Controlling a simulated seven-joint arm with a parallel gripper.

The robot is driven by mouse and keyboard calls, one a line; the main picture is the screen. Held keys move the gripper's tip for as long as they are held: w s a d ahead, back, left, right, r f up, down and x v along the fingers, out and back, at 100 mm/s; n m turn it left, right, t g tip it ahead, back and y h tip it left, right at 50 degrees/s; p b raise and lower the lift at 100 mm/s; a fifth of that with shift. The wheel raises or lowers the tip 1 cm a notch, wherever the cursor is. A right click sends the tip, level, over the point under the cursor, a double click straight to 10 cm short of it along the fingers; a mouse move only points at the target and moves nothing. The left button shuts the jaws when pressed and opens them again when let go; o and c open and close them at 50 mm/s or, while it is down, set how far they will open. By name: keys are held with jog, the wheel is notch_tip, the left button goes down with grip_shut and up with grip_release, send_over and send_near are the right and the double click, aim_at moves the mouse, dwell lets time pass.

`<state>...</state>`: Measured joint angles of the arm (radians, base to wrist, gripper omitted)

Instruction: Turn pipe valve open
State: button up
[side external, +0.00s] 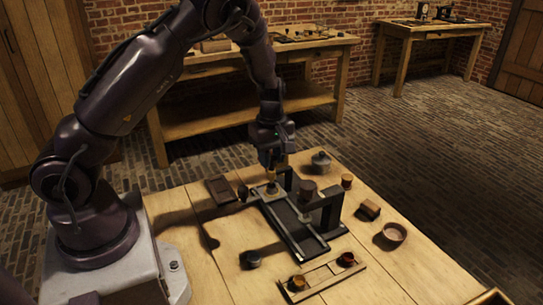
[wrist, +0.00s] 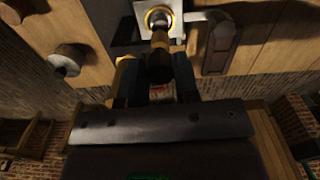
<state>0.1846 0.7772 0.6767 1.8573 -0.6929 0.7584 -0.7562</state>
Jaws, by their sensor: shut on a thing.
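The valve shows in the wrist view as a brass ring (wrist: 158,17) on a pale square plate, with a grey arm reaching right from it. In the side external view it sits at the back left of a black metal frame (side external: 297,238) on the wooden table. My gripper (side external: 271,168) points down over that corner. In the wrist view my gripper (wrist: 156,72) is shut on a dark handle (wrist: 159,66) between its two fingers. The handle's narrower end reaches the ring. How far the valve is turned cannot be told.
Right of the frame's upright stand a grey lidded pot (side external: 321,162), a small cup (side external: 347,180), a brown block (side external: 369,209) and a round bowl (side external: 395,232). A dark flat block (side external: 220,189) lies left. A wooden rack (side external: 323,277) holds cups in front. The front-left tabletop is mostly clear.

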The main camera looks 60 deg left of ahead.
jog(key=shift+m, duration=0.4)
jog(key=m, duration=0.3)
jog(key=shift+m, duration=1.8)
jog(key=o, duration=0.9)
jog(key=shift+o, duration=0.2)
jog(key=shift+r, duration=0.1)
notch_tip(320, 180, up, 13)
